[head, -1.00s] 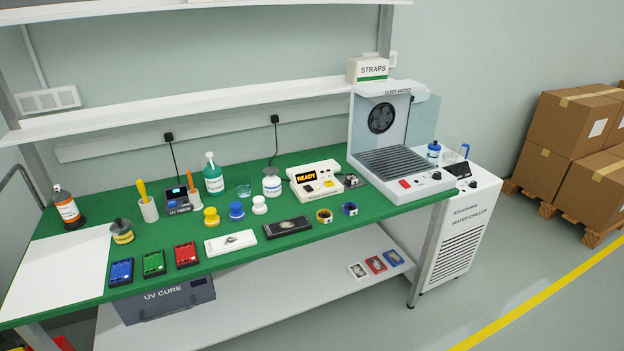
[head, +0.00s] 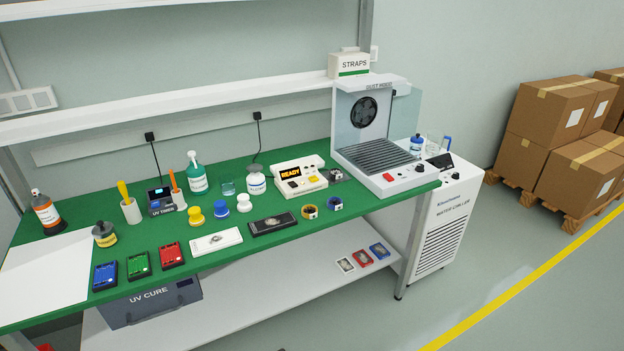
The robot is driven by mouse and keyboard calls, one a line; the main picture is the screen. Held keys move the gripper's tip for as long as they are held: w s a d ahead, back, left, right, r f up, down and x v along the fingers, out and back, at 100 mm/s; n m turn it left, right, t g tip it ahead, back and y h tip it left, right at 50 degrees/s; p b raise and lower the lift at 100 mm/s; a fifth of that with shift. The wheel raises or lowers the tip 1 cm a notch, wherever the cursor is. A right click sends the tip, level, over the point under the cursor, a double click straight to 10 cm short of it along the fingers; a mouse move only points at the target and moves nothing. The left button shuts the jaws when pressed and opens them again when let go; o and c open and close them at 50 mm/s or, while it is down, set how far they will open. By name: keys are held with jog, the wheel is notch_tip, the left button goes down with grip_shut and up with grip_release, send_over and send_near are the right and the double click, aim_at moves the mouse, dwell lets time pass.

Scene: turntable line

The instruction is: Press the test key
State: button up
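A white tester box (head: 297,174) with a display reading READY (head: 290,172) in orange stands towards the back of the green bench. Several small keys or knobs sit on its sloped front, including a yellow one (head: 312,178); their labels are too small to read, so I cannot tell which is the test key. A small dark and metal part (head: 336,174) sits at its right end. My gripper is not in view.
The green bench top (head: 227,235) holds coloured boxes, bottles, stamps and tape rolls in front of and left of the tester. A dust hood (head: 364,126) stands to its right, with a water chiller (head: 447,212) beyond. Floor in front is clear; boxes (head: 562,135) stand right.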

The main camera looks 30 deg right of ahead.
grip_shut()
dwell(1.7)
